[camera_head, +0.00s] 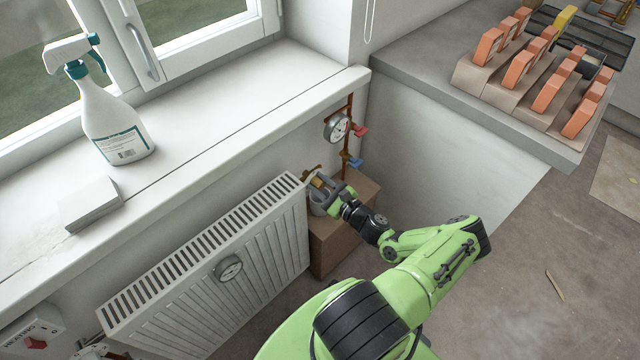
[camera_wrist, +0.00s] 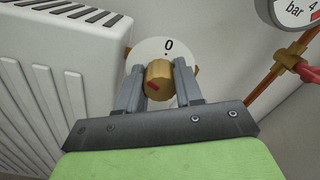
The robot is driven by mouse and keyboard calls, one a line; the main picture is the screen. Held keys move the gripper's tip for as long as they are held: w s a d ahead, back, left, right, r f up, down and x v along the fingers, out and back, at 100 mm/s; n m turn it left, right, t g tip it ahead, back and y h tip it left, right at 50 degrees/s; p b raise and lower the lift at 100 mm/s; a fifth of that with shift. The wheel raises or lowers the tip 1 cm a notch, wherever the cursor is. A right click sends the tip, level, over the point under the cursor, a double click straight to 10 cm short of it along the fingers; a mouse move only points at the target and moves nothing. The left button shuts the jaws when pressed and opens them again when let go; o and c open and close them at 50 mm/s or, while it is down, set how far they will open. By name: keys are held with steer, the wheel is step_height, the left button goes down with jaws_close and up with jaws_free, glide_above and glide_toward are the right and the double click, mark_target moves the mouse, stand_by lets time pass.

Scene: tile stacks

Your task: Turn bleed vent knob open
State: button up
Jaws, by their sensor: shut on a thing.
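The bleed vent knob (camera_wrist: 158,82) is a brass cylinder with a red mark on its face, in front of a round white dial plate (camera_wrist: 160,47) marked 0. In the wrist view my gripper (camera_wrist: 159,85) has one finger on each side of the knob and is shut on it. The red mark sits at the lower left of the knob's face, away from the 0 at the top. In the head view my gripper (camera_head: 322,198) is at the radiator's upper right end, and it largely hides the knob.
The white radiator (camera_head: 215,270) stands close on the left. A pressure gauge (camera_head: 337,128) and copper pipe with red (camera_head: 361,131) and blue (camera_head: 354,162) handles are just above and right. A brown box (camera_head: 335,245) is below. The windowsill (camera_head: 200,120) overhangs behind.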

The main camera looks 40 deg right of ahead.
steer(key=n, duration=0.4)
steer(key=shift+n, duration=0.3)
steer(key=n, duration=0.4)
steer(key=shift+a+n, duration=0.1)
steer(key=shift+n, duration=0.2)
steer(key=o, duration=1)
steer(key=shift+o, duration=0.2)
steer(key=shift+s, duration=0.1)
steer(key=s+p, duration=0.2)
steer(key=s, duration=1.3)
steer(key=shift+s+d, duration=0.2)
steer(key=shift+s, duration=0.05)
